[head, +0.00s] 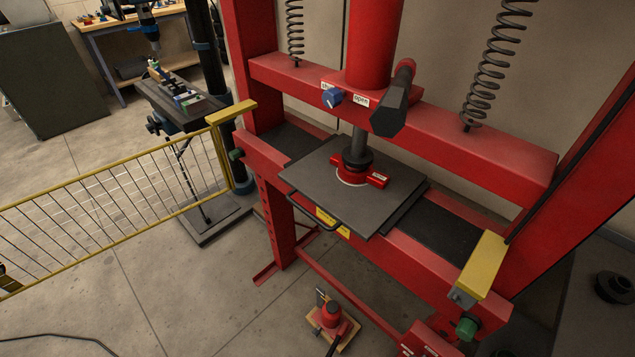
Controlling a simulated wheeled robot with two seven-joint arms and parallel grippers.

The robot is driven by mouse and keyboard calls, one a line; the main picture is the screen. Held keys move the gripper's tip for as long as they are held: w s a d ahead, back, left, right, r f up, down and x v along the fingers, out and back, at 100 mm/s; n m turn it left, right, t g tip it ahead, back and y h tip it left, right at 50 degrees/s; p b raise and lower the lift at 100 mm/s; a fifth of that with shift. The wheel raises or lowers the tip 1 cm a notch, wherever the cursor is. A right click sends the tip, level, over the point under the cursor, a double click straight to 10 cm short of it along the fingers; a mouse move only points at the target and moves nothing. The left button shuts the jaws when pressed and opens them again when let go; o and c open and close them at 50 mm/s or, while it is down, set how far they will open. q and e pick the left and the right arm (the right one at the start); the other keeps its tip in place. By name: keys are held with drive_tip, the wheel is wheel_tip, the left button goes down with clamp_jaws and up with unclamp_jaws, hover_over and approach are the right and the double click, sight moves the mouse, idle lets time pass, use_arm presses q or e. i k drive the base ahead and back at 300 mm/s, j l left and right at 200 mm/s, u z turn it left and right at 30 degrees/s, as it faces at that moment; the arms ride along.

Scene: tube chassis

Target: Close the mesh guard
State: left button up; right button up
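The mesh guard (110,213) is a yellow-framed panel with thin wire mesh, at the left. It stands swung out to the left from the red press and is open. Its right end is at a yellow hinge bracket (231,112) on the press's left post. Its far left end reaches the picture's edge and is partly cut off. A second yellow bracket (481,265) sits on the press's right side, with a grey piece at its lower end. Neither of my grippers shows in the head view.
The red press frame (415,125) holds a grey plate (318,182) with a dark ram above it. A red jack (330,318) stands on the floor in front. A drill press (180,100) stands behind the guard. The floor at lower left is mostly clear, with a black cable.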

sight(7, 284)
drive_tip(key=j+z, duration=0.15)
drive_tip(key=j, duration=0.25)
drive_tip(key=k+j+z, duration=0.1)
drive_tip(key=j, duration=0.25)
drive_tip(key=k+j+z, duration=0.15)
drive_tip(key=j, duration=0.25)
drive_tip(key=k+j+z, duration=0.1)
drive_tip(key=j, duration=0.25)
drive_tip(key=k+j+z, duration=0.15)
drive_tip(key=j, duration=0.2)
